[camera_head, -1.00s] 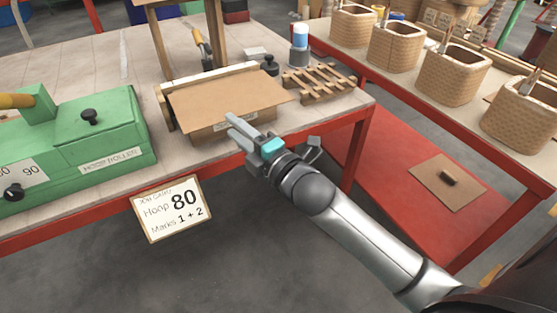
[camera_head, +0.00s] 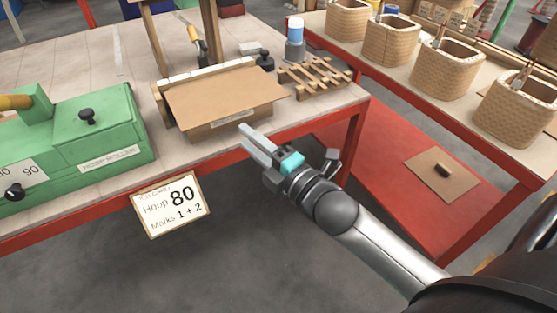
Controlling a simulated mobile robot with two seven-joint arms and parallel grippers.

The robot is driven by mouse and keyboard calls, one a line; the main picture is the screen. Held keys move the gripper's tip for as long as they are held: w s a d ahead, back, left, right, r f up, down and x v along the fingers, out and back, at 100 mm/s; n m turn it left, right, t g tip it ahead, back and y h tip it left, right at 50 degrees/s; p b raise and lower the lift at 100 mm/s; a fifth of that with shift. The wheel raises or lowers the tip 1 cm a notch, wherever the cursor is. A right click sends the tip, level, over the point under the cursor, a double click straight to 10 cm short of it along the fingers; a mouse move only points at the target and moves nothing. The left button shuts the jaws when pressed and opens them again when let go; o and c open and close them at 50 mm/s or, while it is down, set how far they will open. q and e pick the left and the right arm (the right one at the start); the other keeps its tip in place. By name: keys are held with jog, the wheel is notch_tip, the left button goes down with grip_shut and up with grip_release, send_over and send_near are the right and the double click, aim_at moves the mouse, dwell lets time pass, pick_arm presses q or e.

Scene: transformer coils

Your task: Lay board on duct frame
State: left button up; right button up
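A flat brown board (camera_head: 225,97) lies on top of the duct frame (camera_head: 238,122), a low box-like piece with a pale label on its front, near the table's front edge. The board looks slightly tilted towards me and covers most of the frame. Pale blocks line its back edge. My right gripper (camera_head: 244,133) is in front of the frame, just below and right of its label, apart from the board. Its two grey fingers look slightly apart, with nothing between them. My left gripper is not in view.
A green hoop roller (camera_head: 105,125) stands left on the table. A slatted wooden rack (camera_head: 315,77) and a blue-and-white bottle (camera_head: 295,40) stand right of the frame. Woven coils (camera_head: 447,70) line the right bench. A brown panel with a dark block (camera_head: 455,183) lies on the red lower shelf.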

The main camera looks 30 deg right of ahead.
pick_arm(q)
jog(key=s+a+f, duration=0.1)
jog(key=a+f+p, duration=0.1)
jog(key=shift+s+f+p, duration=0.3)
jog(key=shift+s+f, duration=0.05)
pick_arm(e)
jog(key=v, duration=0.7)
jog(key=shift+s, duration=0.3)
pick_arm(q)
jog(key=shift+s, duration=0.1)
pick_arm(e)
jog(key=shift+d, duration=0.1)
dwell(0.3)
